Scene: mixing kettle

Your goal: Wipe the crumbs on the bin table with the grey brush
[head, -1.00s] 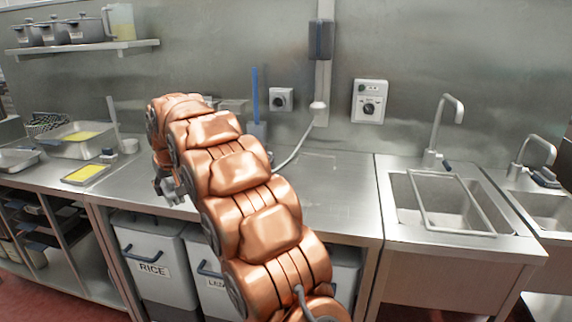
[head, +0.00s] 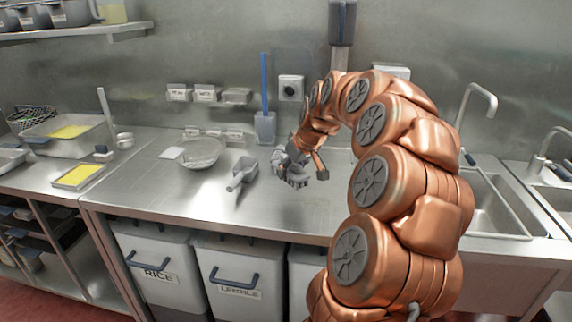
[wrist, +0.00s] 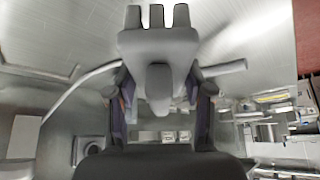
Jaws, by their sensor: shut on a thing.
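My gripper (head: 302,163) is over the bin table (head: 150,200), right of its middle. It is shut on the grey brush (head: 293,181), whose toothed end points down close to the table top; I cannot tell whether it touches. In the wrist view the brush (wrist: 160,45) sits between the two fingers of my gripper (wrist: 160,88), with separate blocky tufts at its end. Faint pale specks (head: 318,204) on the steel in front of the brush may be crumbs, but they are too small to be sure.
A grey scoop (head: 241,174) and a round sieve (head: 201,152) lie left of my gripper. A blue-handled paddle (head: 264,100) stands at the back wall. A sink (head: 490,200) is to the right, and trays with yellow contents (head: 78,176) are at left. The table's front strip is clear.

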